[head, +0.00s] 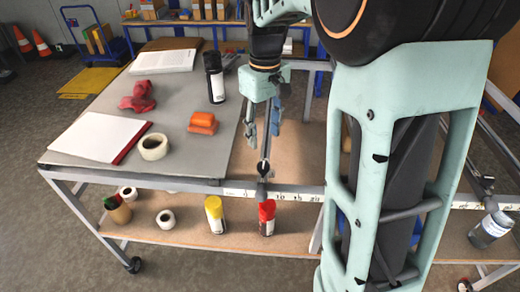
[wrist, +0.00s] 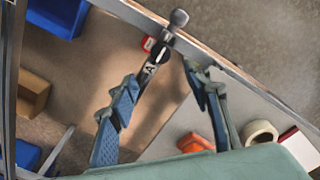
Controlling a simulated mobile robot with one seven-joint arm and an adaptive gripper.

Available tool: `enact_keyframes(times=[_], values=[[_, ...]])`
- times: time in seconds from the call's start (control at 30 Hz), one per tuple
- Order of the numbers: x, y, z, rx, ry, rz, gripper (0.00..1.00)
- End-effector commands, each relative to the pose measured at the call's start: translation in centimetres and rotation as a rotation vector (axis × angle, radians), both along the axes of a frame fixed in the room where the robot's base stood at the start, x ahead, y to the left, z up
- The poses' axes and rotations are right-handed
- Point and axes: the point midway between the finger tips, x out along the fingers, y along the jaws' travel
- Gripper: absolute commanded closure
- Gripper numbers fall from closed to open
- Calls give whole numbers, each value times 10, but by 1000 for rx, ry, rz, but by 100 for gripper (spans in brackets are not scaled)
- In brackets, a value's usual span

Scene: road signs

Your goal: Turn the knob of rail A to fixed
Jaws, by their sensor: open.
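Rail A (wrist: 150,72) is a slim grey bar with a letter A label, running toward the cart's front edge. It also shows in the head view (head: 266,140). Its dark knob (wrist: 162,53) sits near the rail's front end, beside a rounded grey end piece (wrist: 179,17). The knob shows small and dark in the head view (head: 263,169). My gripper (wrist: 161,76) is open, one blue-grey finger on each side of the rail, with nothing held. In the head view my gripper (head: 263,125) points down, behind the knob. The knob's setting is too small to read.
A grey tabletop (head: 190,140) on the left bears an orange block (head: 203,123), a tape roll (head: 154,147) and a black bottle (head: 215,77). A scale strip (head: 290,195) runs along the front edge. Spray cans, one with a red cap (head: 267,210), stand on the lower shelf.

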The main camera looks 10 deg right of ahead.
Motion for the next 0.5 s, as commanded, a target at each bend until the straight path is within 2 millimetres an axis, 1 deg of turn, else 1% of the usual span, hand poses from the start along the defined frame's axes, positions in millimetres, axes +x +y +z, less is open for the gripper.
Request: enact_keyframes(times=[0.17, 0.4, 0.5], values=[[-1, 0, -23, 0, 6, 1, 55], [-1, 0, -69, 0, 6, -1, 55], [-1, 0, -85, 0, 4, -1, 55]])
